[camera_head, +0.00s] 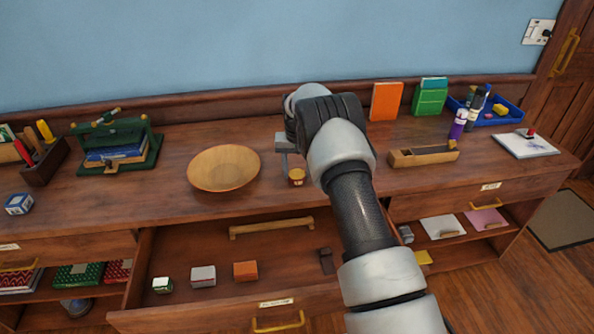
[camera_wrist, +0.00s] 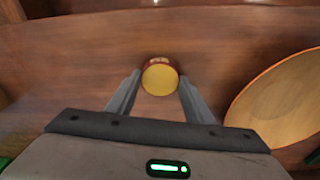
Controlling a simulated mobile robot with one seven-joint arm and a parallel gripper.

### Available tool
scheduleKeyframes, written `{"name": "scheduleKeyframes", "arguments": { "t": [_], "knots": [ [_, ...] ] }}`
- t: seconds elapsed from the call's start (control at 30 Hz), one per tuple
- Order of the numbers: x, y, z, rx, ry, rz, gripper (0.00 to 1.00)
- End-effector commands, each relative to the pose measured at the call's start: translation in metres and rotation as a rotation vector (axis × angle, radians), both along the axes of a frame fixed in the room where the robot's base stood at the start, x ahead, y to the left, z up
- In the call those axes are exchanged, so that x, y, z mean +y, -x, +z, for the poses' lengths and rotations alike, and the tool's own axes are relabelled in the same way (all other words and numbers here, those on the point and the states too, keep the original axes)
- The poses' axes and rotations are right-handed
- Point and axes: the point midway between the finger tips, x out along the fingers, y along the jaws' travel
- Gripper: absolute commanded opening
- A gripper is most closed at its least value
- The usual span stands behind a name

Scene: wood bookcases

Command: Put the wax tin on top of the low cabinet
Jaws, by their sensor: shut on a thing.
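The wax tin (camera_head: 296,177) is a small round tin with a yellow lid and a dark reddish side. In the head view my gripper (camera_head: 286,158) is partly hidden by my arm. The low cabinet (camera_head: 190,134) has a wide brown wood top. Whether the tin touches the top or hangs just above it, I cannot tell.
The wooden bowl (camera_head: 224,168) is close on the left. A green press (camera_head: 115,146) stands farther left. A wood plane (camera_head: 423,155) lies on the right. An open drawer (camera_head: 215,250) below holds small boxes. Bare top lies behind the bowl.

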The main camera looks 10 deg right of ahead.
Motion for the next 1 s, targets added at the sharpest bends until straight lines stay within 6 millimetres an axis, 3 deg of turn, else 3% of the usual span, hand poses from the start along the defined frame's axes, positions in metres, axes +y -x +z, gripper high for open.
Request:
{"name": "scheduleKeyframes", "arguments": {
  "t": [0.1,0.13,0.23,0.63,1.0],
  "knots": [
    [0.000,0.000,-0.005,0.000,0.000,0.000,0.21],
    [0.000,0.000,-0.003,0.000,0.000,0.000,0.52],
    [0.000,0.000,-0.003,0.001,0.000,0.000,0.66],
    [0.000,0.000,0.007,-0.002,0.000,0.000,0.66],
    [0.002,0.009,0.082,-0.002,-0.001,0.000,0.66]
  ]
}}
